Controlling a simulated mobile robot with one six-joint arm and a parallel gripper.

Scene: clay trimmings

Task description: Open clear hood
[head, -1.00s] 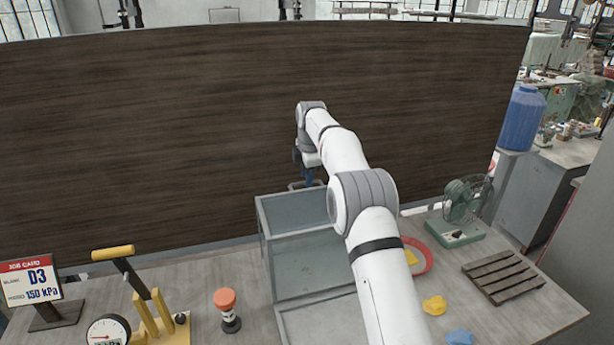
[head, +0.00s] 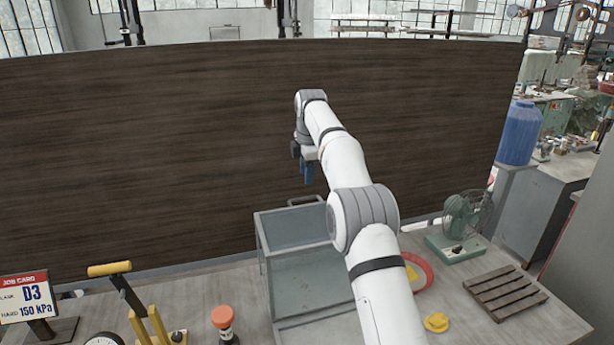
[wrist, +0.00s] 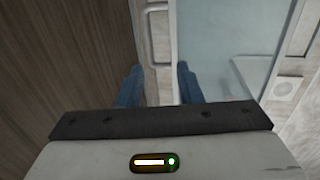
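The clear hood (head: 296,229) is a grey-framed box of see-through panels on the table, left of my arm. A grey bar handle (head: 305,201) stands at its far upper edge. My gripper (head: 307,182), with blue fingers, hangs above the handle, apart from it. In the wrist view the hood's pane (wrist: 222,40) lies to the right of the fingers. The fingers (wrist: 158,82) are spread with a gap and nothing gripped between them. My arm hides the hood's right part, and I cannot tell from these views how far the hood is raised.
A dark wooden panel (head: 150,150) stands close behind the hood and gripper. An orange-topped cylinder (head: 223,318) and a yellow-handled lever press (head: 126,285) stand left. A red dish (head: 424,268), yellow lump (head: 436,322), green fan (head: 460,230) and slatted rack (head: 506,292) are right.

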